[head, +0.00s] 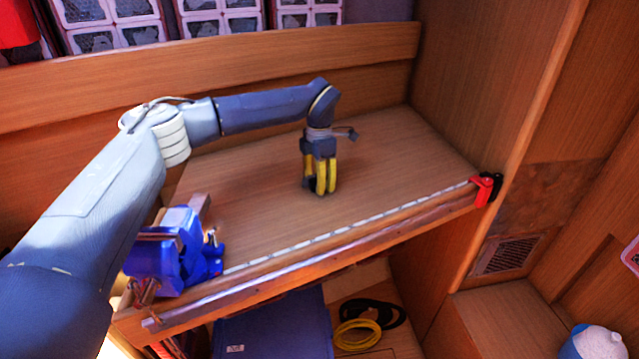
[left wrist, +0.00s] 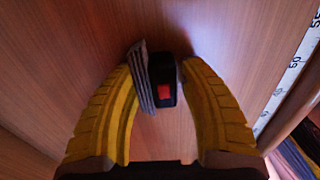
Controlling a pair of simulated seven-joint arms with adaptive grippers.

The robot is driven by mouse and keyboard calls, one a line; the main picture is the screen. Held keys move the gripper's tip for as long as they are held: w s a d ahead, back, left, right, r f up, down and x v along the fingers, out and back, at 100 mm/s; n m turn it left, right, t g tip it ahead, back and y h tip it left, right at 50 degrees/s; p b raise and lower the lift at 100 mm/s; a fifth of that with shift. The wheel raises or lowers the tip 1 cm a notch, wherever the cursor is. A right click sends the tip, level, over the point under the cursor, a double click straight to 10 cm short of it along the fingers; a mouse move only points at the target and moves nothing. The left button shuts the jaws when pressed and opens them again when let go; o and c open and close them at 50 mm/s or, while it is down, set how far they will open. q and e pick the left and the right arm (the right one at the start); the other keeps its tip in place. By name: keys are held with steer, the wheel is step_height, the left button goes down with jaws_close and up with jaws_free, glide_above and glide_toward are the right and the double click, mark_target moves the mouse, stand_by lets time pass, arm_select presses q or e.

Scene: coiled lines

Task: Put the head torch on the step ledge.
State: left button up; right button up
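The head torch (left wrist: 166,92) shows in the left wrist view as a small black body with a red button and a grey ribbed strap on its left. It lies between the yellow fingertips of my left gripper (left wrist: 160,72), very close to both. I cannot tell whether they press on it. In the head view my left gripper (head: 321,178) points down at the wooden bench top; the torch cannot be made out there. The step ledge seems to be the low wooden step (head: 495,312) at lower right. My right gripper is not in view.
A blue vise (head: 177,255) stands at the bench's front left corner. A red and black clamp (head: 486,188) sits at its front right corner, by a wooden side wall. Coiled lines (head: 360,333) lie below. A blue and white object (head: 596,342) is at lower right.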

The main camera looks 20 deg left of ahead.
arm_select(q)
jaws_close()
